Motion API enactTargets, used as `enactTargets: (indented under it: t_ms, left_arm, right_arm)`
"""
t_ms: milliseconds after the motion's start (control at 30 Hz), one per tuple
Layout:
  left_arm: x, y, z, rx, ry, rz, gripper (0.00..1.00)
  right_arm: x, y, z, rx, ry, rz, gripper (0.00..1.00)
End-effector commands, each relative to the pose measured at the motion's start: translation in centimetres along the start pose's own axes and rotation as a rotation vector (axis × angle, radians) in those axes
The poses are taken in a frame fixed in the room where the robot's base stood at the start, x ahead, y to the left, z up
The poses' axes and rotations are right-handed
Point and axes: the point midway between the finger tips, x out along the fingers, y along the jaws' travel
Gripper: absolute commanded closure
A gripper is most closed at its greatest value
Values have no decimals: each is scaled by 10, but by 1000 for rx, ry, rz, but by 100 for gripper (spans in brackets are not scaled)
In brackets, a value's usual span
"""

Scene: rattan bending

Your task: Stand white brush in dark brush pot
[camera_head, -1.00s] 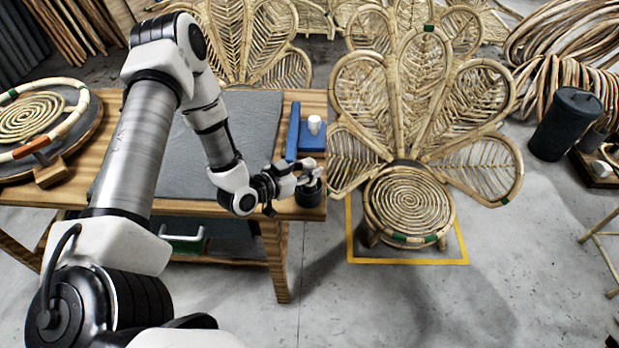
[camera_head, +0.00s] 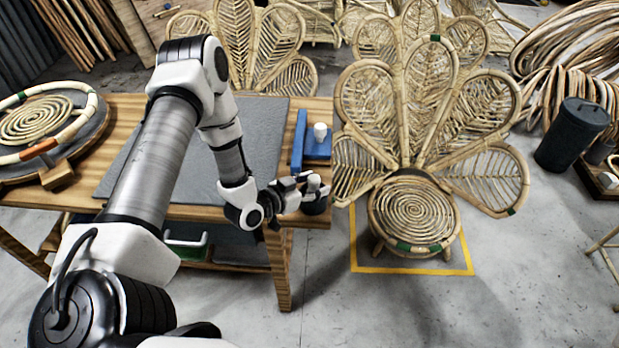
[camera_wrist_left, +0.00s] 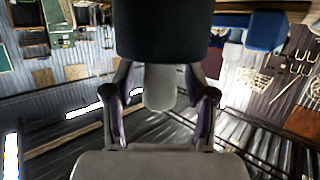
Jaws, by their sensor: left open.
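The dark brush pot (camera_head: 315,206) stands at the front right corner of the wooden table. The white brush (camera_head: 314,182) shows as a short pale piece above the pot. In the left wrist view, the pot (camera_wrist_left: 165,35) appears as a dark block at the top and the pale brush (camera_wrist_left: 159,88) extends from it, its lower part hidden by the pot. My left gripper (camera_head: 303,187) is beside the pot. In the left wrist view its fingers (camera_wrist_left: 160,112) are spread on both sides of the brush, with gaps visible. My right gripper is out of view.
A blue holder (camera_head: 316,150) with a white piece (camera_head: 320,131) sits behind the pot on the table (camera_head: 120,120). A grey mat (camera_head: 265,125) covers the middle. A rattan peacock chair (camera_head: 412,215) stands close on the right.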

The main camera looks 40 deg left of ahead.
Motion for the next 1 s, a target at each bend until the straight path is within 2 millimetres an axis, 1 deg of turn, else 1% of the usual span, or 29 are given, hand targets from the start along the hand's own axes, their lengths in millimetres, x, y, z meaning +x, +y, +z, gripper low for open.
enactTargets:
  t_ms: [67,167,367,400,500,633,700,767,867,967,1000]
  left_arm:
    - [-2,0,-8,0,1,0,44]
    - [-17,-2,-6,-5,-1,-5,44]
    - [-68,-1,-8,-10,1,-6,44]
    - [-78,-2,-8,-9,0,-8,44]
    - [-98,-1,-9,-8,1,-6,44]
    - [-115,-1,-8,-4,0,-3,44]
    - [-120,0,-7,-2,-2,-1,44]
    - [-120,4,-4,-7,-20,9,44]
    - [-113,24,13,-44,-135,57,44]
    - [-109,62,49,-114,-379,114,44]
    - [-113,80,68,-145,-504,123,44]
  right_arm:
    - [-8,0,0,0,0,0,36]
    - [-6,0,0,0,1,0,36]
    - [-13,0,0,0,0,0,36]
    - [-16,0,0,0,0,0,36]
    - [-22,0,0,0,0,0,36]
    - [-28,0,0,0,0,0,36]
    - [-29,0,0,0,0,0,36]
    - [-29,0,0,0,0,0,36]
    - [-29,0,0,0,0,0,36]
    - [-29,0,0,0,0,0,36]
    - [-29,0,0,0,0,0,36]
